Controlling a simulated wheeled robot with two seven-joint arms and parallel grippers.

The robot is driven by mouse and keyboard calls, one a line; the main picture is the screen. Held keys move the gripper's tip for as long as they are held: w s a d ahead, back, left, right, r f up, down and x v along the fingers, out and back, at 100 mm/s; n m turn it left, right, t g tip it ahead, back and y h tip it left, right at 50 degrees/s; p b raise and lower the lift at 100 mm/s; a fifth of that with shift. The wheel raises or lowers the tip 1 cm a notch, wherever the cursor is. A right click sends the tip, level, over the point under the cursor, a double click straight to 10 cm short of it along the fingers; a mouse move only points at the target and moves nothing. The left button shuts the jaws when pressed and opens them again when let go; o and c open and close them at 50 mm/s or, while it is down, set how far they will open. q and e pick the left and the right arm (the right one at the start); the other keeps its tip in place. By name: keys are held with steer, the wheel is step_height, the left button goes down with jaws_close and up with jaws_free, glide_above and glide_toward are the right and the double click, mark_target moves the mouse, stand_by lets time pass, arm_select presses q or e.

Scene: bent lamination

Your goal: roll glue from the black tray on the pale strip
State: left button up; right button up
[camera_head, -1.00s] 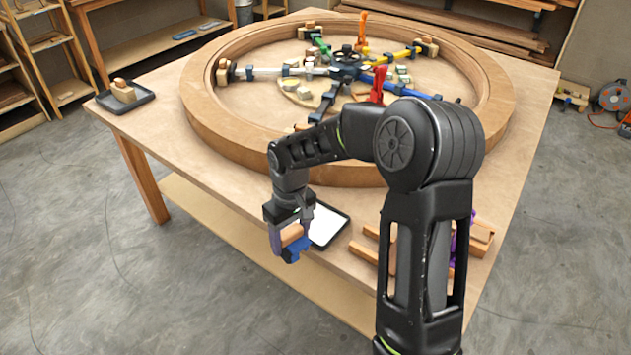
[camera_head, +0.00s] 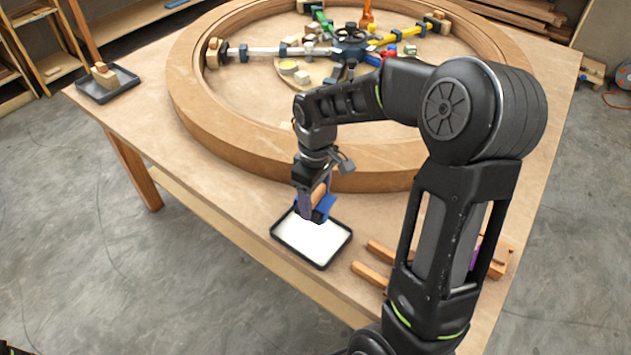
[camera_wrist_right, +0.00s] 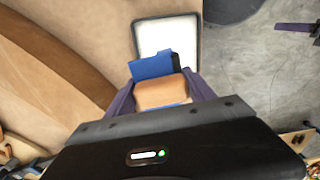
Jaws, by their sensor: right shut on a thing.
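My right gripper (camera_head: 313,200) is shut on the glue roller's wooden handle (camera_wrist_right: 160,92). The roller's blue part (camera_head: 323,208) is over the far edge of the black tray (camera_head: 322,267), which holds a white layer of glue. In the right wrist view the blue part (camera_wrist_right: 152,66) overlaps the near side of the tray (camera_wrist_right: 137,40); I cannot tell whether it touches the glue. Strips of wood (camera_head: 370,276) lie right of the tray, partly hidden behind my arm. I cannot tell which is the pale strip. My left gripper is not in view.
A big wooden ring (camera_head: 215,133) with coloured clamps inside fills the back of the table. Another black tray (camera_head: 125,85) with a wooden block (camera_head: 103,76) stands at the far left corner. The table's front edge is close to the glue tray.

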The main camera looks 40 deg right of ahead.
steer(key=shift+s+a+r, duration=0.2)
steer(key=shift+s+a, duration=0.05)
steer(key=shift+w+d+f, duration=0.1)
steer(key=shift+f, duration=0.1)
steer(key=b, duration=0.5)
glide_above(315, 230)
steer(key=shift+f, duration=3.35)
steer(key=shift+r, duration=0.15)
steer(key=shift+r+p, duration=2.3)
steer(key=shift+r, duration=0.7)
steer(key=shift+r, duration=0.1)
